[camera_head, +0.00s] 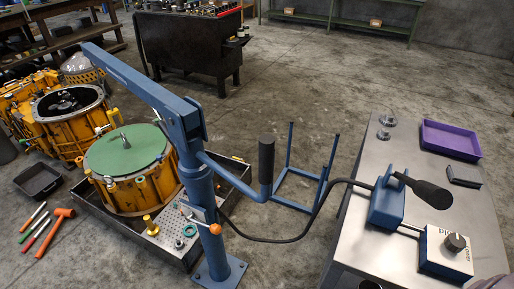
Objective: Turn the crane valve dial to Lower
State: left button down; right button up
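A black dial knob (456,242) sits on a white-topped blue control box (432,265) at the front right of the metal table. Small lettering shows around the knob, but it is too small to read surely, and I cannot tell which mark the dial points to. The blue crane (198,185) stands left of the table, with a long boom, a black-gripped handle (266,165) and a small orange-ended lever (215,229) on its post. Neither gripper can be made out in this view.
The metal table (375,235) also bears a blue stand (387,203) with a black-handled tool, a purple tray (450,139) and small metal parts. A dark cable (290,239) runs from crane to table. A yellow transmission housing (135,190) sits in a dark tray behind the crane post.

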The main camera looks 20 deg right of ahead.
aim_at(455, 243)
jog(key=z, duration=1.55)
